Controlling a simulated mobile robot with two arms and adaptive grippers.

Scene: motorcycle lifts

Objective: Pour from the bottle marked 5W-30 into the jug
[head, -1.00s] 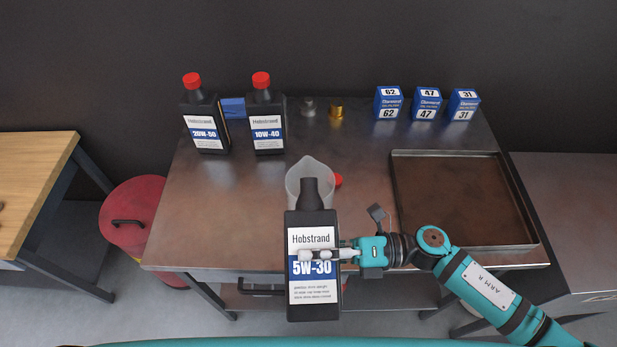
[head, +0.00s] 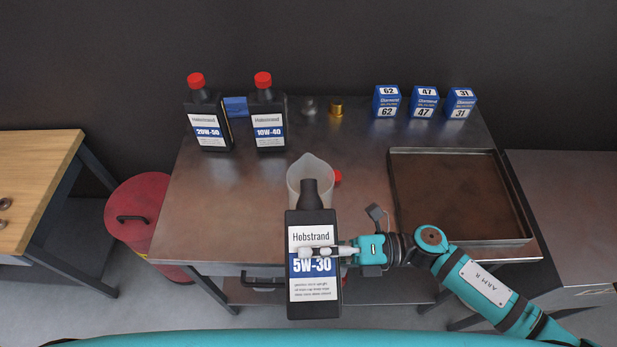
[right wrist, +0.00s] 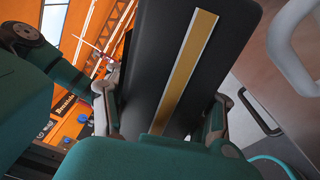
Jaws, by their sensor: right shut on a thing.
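The black bottle marked 5W-30 (head: 313,280) is in the middle of the head view, its uncapped neck pointing toward the jug. My right gripper (head: 325,252) is shut on it from the right side, with light fingertips across the label. In the right wrist view the bottle (right wrist: 185,60) fills the middle between the two fingers, a yellow strip along its side. The translucent jug (head: 308,174) stands on the metal table just behind the bottle neck. The neck overlaps the jug in the picture; I cannot tell whether they touch. No flow of oil shows. My left gripper is out of view.
Two red-capped bottles, 20W-50 (head: 208,120) and 10W-40 (head: 267,122), stand at the back left. Blue filter boxes (head: 425,101) stand at the back right. A shallow tray (head: 395,205) lies on the right. A red cap (head: 338,176) lies beside the jug.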

